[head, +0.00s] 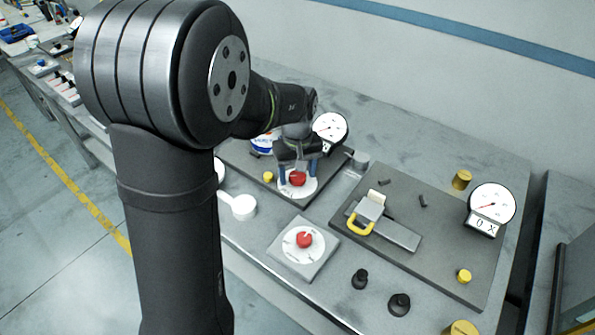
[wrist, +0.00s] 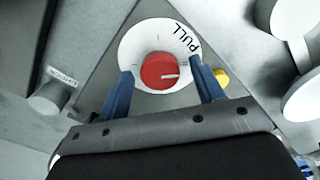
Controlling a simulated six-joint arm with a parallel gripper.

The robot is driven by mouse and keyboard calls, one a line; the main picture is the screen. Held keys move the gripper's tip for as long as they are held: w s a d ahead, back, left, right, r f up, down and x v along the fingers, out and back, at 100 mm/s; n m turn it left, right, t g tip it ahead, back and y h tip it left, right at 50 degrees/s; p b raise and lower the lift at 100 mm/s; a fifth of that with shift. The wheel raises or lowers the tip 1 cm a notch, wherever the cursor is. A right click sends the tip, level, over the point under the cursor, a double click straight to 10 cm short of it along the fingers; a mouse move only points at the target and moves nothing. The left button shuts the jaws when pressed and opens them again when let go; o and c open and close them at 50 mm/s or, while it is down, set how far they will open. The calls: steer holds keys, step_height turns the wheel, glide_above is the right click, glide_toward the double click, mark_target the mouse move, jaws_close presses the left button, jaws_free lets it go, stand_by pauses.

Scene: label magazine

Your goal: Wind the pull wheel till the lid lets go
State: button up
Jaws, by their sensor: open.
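The pull wheel is a red knob (wrist: 159,71) with a white line on a white dial marked PULL (wrist: 137,40). In the head view the red knob (head: 298,178) sits under my gripper (head: 297,181). My gripper's two blue fingers (wrist: 163,85) are open in the wrist view, one on each side of the dial, with gaps to the knob. I cannot tell which part is the lid; a latch-like block with a yellow handle (head: 360,223) stands on the right-hand dark plate (head: 440,215).
A second red knob (head: 304,240) sits on a separate white dial in front. Gauges stand at the back (head: 330,127) and right (head: 491,203). A yellow button (wrist: 221,77) is close beside the right finger. Black knobs (head: 399,304) stand at the front edge.

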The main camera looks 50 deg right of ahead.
steer(key=shift+c, duration=0.4)
steer(key=c, duration=0.9)
steer(key=shift+m, duration=0.3)
steer(key=m, duration=1)
steer(key=shift+m, duration=0.5)
steer(key=o, duration=1)
